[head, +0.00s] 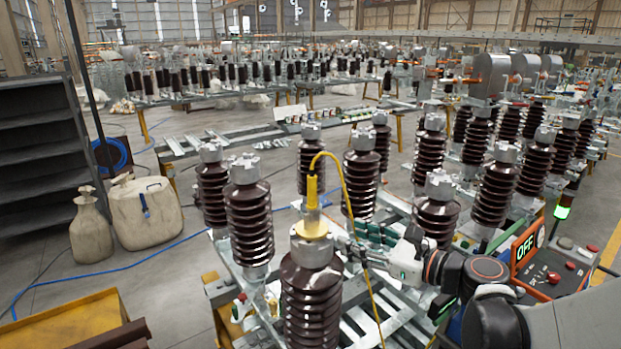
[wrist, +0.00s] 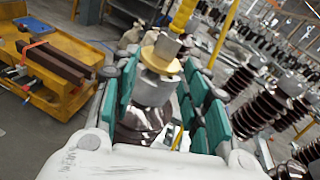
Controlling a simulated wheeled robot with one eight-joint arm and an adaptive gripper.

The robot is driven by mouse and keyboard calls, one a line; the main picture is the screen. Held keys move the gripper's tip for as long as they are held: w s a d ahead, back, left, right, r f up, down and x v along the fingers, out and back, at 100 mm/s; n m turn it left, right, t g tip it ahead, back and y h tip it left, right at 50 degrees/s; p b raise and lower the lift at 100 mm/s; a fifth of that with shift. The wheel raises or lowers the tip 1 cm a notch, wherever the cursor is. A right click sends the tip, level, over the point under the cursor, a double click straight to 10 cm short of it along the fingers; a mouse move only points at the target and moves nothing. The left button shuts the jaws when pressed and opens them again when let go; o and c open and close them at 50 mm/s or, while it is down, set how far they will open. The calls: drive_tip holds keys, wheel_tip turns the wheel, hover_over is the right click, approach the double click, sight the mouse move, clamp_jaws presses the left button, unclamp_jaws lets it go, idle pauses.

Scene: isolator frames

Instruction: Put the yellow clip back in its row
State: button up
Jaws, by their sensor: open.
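The yellow clip (head: 312,228) stands upright on the metal cap of the front brown insulator (head: 311,300). It has a round yellow base and a yellow cable (head: 351,195) that arches from its top and hangs down. In the wrist view the clip (wrist: 165,50) is just beyond and between the fingers, above the grey cap (wrist: 152,90). My gripper (head: 352,245) reaches in from the right beside the cap. Its green-padded fingers (wrist: 160,78) are apart, on either side of the cap. Contact with the clip cannot be told.
Several brown ribbed insulators (head: 248,215) stand close around on a metal frame. A control box reading OFF (head: 540,260) is at the right. Sacks (head: 147,212) and dark shelves (head: 38,150) stand at the left. A yellow cart (wrist: 45,75) shows in the wrist view. The floor at left is mostly clear.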

sight(312, 208)
drive_tip(key=shift+m+y, duration=0.7)
drive_tip(key=shift+m, duration=0.1)
drive_tip(key=shift+w+a+r+p, duration=0.55)
drive_tip(key=shift+w+a, duration=1.1)
drive_tip(key=shift+w, duration=0.2)
drive_tip(key=shift+w+a+r+p, duration=0.55)
drive_tip(key=shift+w+a+p, duration=0.05)
drive_tip(key=shift+w+a, duration=1.2)
drive_tip(key=shift+w+a+r+p, duration=0.55)
drive_tip(key=shift+w+a, duration=1)
drive_tip(key=shift+w, duration=0.35)
drive_tip(key=shift+s+d, duration=0.1)
drive_tip(key=shift+c, duration=0.6)
clamp_jaws()
